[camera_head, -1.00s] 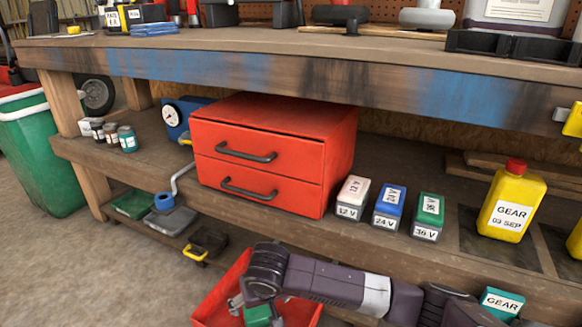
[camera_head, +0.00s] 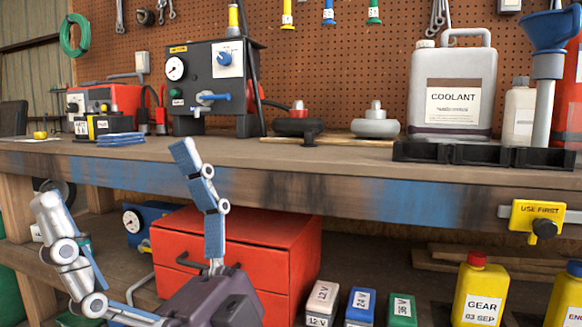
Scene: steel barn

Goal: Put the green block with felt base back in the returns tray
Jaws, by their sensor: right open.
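My right gripper (camera_head: 115,176) is large in the left foreground, pointing up, with its two fingers spread wide and nothing between them. It stands in front of the bench and the red drawer box. A green-topped block (camera_head: 402,309) with a white label stands on the lower shelf at the right end of a row of three; its base is cut off by the frame, so I cannot tell whether it has felt. The red open tray and the green block seen at it earlier are out of view now. My left gripper is not in view.
A white-topped block (camera_head: 322,299) and a blue-topped block (camera_head: 360,306) stand beside the green one. The red drawer box (camera_head: 290,240) is left of them, a yellow GEAR bottle (camera_head: 481,292) right. Above, the bench top (camera_head: 330,152) carries a coolant jug (camera_head: 453,90) and a black tray (camera_head: 480,155).

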